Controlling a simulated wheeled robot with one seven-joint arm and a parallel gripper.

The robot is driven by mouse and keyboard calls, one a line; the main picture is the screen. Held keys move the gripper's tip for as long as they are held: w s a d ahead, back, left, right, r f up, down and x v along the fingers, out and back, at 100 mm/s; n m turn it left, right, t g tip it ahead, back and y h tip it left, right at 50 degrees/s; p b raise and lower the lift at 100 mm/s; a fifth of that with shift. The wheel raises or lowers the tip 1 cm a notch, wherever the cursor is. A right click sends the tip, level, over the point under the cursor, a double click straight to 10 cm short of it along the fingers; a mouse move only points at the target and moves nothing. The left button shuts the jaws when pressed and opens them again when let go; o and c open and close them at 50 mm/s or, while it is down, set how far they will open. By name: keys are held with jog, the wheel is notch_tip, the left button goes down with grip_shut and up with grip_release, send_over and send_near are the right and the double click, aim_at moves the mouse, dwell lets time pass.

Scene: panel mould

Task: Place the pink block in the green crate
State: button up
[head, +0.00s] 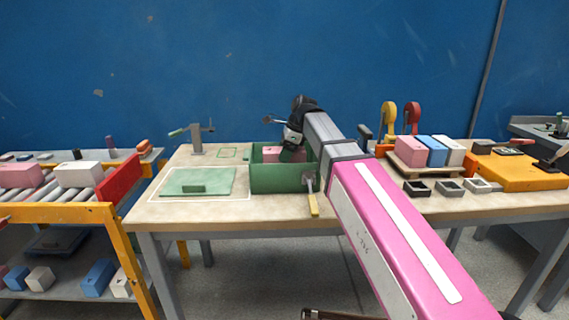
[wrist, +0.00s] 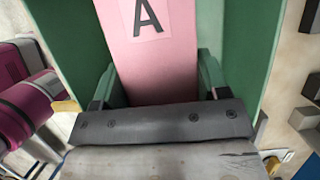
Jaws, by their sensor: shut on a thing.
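The green crate (head: 282,180) stands on the middle table; its walls also show on both sides in the wrist view (wrist: 245,45). The pink block (wrist: 180,60), marked with a dark letter A, lies between my gripper's green fingers (wrist: 155,62). My gripper is shut on it. In the head view, my gripper (head: 291,152) reaches down into the crate's opening, and part of the pink block (head: 272,156) shows inside the crate beside it. The block's underside is hidden, so I cannot tell whether it touches the crate floor.
A green board (head: 198,182) lies left of the crate, with a grey clamp stand (head: 197,140) behind it. A yellow-handled tool (head: 312,197) is at the crate's front right. To the right, a wooden tray (head: 410,163) holds pink, blue and white blocks. A roller rack (head: 75,195) stands left.

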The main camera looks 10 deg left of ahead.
jog(key=shift+f, duration=1.8)
jog(key=shift+f, duration=0.15)
jog(key=o, duration=1.3)
jog(key=v, duration=1.2)
